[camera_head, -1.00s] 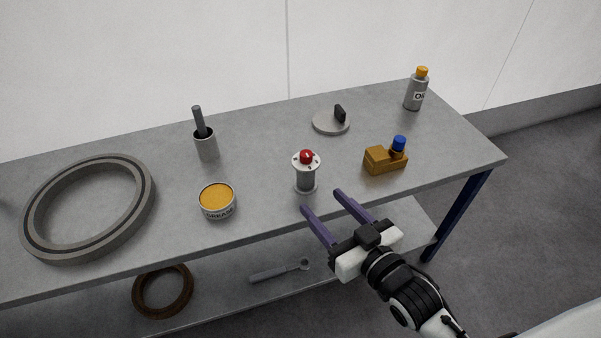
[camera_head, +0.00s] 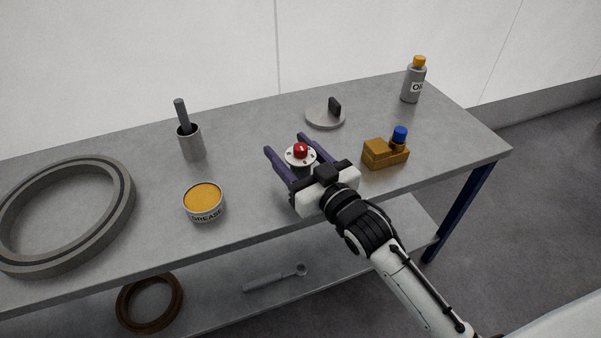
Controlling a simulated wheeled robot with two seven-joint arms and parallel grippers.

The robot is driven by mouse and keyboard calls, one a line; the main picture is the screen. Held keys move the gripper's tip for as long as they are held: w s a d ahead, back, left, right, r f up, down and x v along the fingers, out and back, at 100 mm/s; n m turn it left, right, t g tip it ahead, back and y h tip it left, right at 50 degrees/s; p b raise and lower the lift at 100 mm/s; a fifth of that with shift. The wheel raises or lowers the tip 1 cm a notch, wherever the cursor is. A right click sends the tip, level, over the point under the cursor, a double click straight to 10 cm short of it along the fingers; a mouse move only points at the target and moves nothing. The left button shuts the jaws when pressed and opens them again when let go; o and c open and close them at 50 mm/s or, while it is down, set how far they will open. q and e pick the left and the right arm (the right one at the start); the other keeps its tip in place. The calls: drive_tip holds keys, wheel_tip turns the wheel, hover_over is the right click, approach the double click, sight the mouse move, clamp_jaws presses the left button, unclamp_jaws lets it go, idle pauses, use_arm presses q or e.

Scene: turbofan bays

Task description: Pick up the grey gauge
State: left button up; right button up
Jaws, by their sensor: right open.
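An upright grey spool-shaped piece (camera_head: 302,168) with a pale flanged top and a red knob stands near the table's front edge; I take it as the grey gauge, though no label shows. My right gripper (camera_head: 284,144) is open, with its two purple fingers pointing away over the table. One finger is on each side of the piece. I cannot tell whether either finger touches it. The gripper's body hides the lower part of the piece. My left gripper is not in view.
On the grey table (camera_head: 245,165) are a grease tin (camera_head: 204,202), a cup with a dark rod (camera_head: 191,143), a large ring (camera_head: 120,212), a disc with a black grip (camera_head: 324,117), a brown block with a blue knob (camera_head: 384,154) and an oil bottle (camera_head: 413,84).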

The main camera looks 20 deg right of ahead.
drive_tip(key=shift+w+a, duration=0.1)
drive_tip(key=shift+w, duration=0.15)
drive_tip(key=shift+r, duration=0.1)
drive_tip(key=c, duration=1)
drive_tip(key=shift+r, duration=0.15)
